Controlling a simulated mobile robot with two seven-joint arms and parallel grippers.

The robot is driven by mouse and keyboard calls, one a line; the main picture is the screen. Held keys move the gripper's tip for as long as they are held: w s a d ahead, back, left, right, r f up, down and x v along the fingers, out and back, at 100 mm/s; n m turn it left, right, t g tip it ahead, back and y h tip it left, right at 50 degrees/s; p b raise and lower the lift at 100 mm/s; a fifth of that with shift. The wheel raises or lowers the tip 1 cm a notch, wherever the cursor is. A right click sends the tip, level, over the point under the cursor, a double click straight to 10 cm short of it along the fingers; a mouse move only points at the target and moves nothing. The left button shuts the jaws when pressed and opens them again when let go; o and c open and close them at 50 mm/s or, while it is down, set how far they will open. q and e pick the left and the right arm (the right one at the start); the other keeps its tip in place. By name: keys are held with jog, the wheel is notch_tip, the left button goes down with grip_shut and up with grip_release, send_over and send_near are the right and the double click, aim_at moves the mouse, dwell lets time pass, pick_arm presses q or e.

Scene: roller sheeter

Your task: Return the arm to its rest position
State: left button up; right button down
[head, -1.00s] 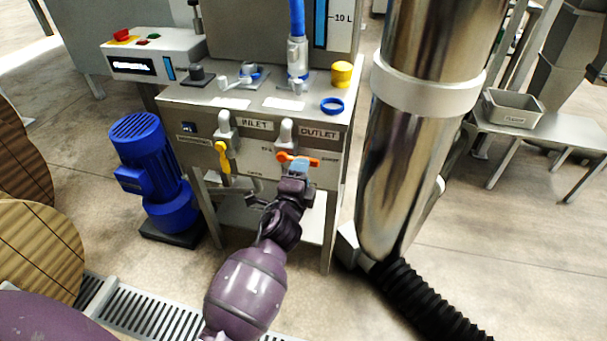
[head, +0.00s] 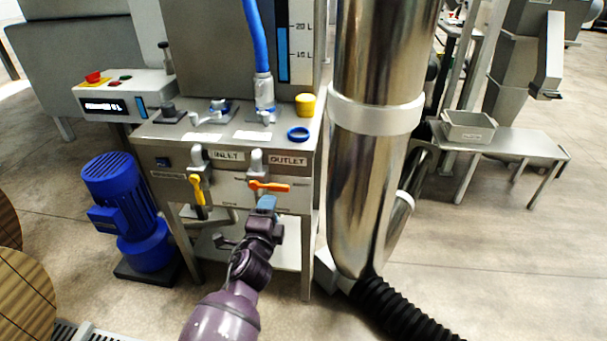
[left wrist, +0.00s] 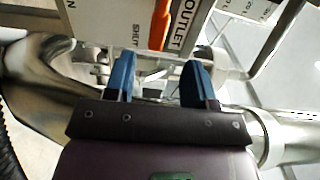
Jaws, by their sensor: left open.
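My left arm reaches up from the bottom of the head view. Its gripper (head: 266,204) is just below the orange outlet valve handle (head: 269,185) on the front panel of the steel cabinet. In the left wrist view, the two blue fingers (left wrist: 158,80) stand apart with nothing between them. The orange handle (left wrist: 160,25) lies beyond the fingertips there, beside the OUTLET label (left wrist: 183,22). In the head view the handle lies roughly level. My right gripper is not in view.
A yellow inlet handle (head: 197,189) hangs left of the outlet. A large steel duct (head: 362,190) with a black hose (head: 405,308) stands close on the right. A blue motor (head: 125,205) stands on the floor at left. Open floor lies at the lower right.

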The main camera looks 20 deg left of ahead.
pick_arm(q)
jog(key=s+f+n+g+h, duration=0.25)
jog(key=s+f+n, duration=0.2)
jog(key=s, duration=0.95)
jog(key=s+f+n+g+h, duration=0.1)
jog(key=s+f+n+g, duration=0.3)
jog(key=s, duration=1)
jog(key=s+d+n+h, duration=0.2)
jog(key=s+d+n, duration=0.15)
jog(key=s, duration=0.75)
notch_tip(320, 180, up, 10)
jog(key=n+p, duration=0.1)
jog(key=p, duration=1.3)
jog(key=shift+s+a+n+y, duration=0.15)
jog(key=shift+a+n+y, duration=0.15)
jog(key=shift+a+y, duration=0.15)
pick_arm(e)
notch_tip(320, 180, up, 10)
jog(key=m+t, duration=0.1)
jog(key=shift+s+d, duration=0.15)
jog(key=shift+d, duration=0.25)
pick_arm(q)
jog(key=shift+f, duration=0.2)
